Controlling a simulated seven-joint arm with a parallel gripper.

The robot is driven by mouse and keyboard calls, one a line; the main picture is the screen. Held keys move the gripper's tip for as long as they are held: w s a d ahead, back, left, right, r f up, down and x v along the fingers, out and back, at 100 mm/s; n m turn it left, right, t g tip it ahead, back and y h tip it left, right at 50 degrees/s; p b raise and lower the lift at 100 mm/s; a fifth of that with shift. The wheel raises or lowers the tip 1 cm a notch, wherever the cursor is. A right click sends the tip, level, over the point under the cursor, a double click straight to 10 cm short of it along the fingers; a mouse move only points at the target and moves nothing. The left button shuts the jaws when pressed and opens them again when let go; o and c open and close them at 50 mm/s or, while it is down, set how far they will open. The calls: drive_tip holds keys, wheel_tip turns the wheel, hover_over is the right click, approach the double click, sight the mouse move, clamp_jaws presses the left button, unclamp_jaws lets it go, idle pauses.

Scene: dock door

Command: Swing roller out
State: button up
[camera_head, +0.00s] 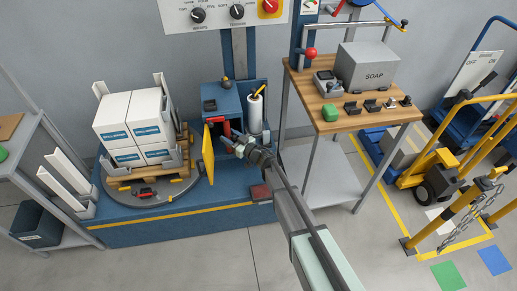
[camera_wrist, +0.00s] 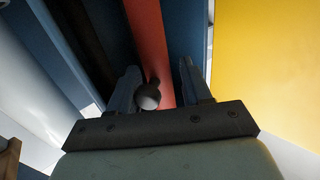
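The wrapper's carriage is a blue housing (camera_head: 222,100) on the mast, with its yellow door (camera_head: 208,155) swung open; the door also fills the right of the wrist view (camera_wrist: 268,60). A red roller (camera_head: 226,128) shows in the opening, and in the wrist view it is a long red bar (camera_wrist: 147,35) running up between my fingers. My gripper (camera_head: 234,147) is at the opening, right of the door. In the wrist view (camera_wrist: 160,70) its fingers stand apart, with a round grey knob (camera_wrist: 148,97) between them, nearer the left finger. Contact with the roller cannot be told.
A white film roll (camera_head: 256,114) stands right of the housing. Boxes (camera_head: 134,128) on a wooden pallet sit on the turntable (camera_head: 155,192) at left. A control panel (camera_head: 225,14) hangs above.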

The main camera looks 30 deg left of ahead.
drive_tip(key=s+d+m+t, duration=0.2)
drive_tip(key=s+d+t, duration=0.25)
drive_tip(key=d, duration=0.65)
drive_tip(key=w+d+m+t+h, duration=0.2)
drive_tip(key=w+d+t+h, duration=0.1)
drive_tip(key=w+t, duration=0.2)
drive_tip(key=shift+w+r+h, duration=0.2)
drive_tip(key=shift+w+h, duration=0.05)
drive_tip(key=shift+h, duration=0.15)
idle(0.7)
idle(0.4)
